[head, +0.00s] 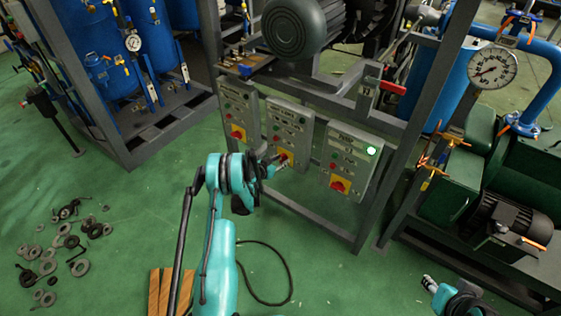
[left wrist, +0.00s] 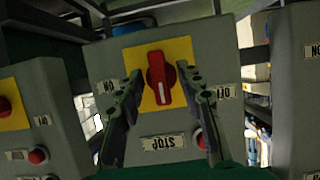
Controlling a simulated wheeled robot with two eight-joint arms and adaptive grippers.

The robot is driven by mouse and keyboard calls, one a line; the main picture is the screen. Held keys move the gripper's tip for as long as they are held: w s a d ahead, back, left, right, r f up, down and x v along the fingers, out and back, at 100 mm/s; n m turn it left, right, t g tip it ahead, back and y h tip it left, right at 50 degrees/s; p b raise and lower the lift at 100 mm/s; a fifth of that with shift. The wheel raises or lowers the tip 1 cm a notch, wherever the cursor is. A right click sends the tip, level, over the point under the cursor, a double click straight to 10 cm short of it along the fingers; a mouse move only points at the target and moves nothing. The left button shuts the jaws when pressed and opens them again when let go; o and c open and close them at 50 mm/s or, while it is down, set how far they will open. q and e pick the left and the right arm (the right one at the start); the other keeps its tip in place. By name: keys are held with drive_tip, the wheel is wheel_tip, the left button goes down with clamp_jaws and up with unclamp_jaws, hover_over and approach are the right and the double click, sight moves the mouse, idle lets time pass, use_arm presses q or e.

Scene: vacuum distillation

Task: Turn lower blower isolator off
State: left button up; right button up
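Three grey control boxes hang in a row on the frame: a left box (head: 239,107), a middle box (head: 289,127) and a right box (head: 349,158). Each has a red rotary isolator on a yellow plate. I cannot read which is the lower blower's. My left gripper (head: 277,163) is at the middle box's isolator. In the left wrist view, the left gripper (left wrist: 165,108) is open, its fingers either side of the red knob (left wrist: 160,77), without clear contact. The knob is roughly vertical between upside-down ON and OFF labels. My right gripper (head: 430,285) is at lower right, its fingers unclear.
Frame posts and a lower rail surround the boxes, with a blower motor (head: 300,27) above. Green machinery (head: 455,190) stands at right. Loose rings (head: 48,262) and a wooden pallet (head: 160,290) lie on the floor.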

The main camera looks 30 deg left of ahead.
use_arm(q)
drive_tip(key=v, duration=0.7)
drive_tip(key=shift+s, duration=0.2)
drive_tip(key=shift+r, duration=0.1)
idle(0.3)
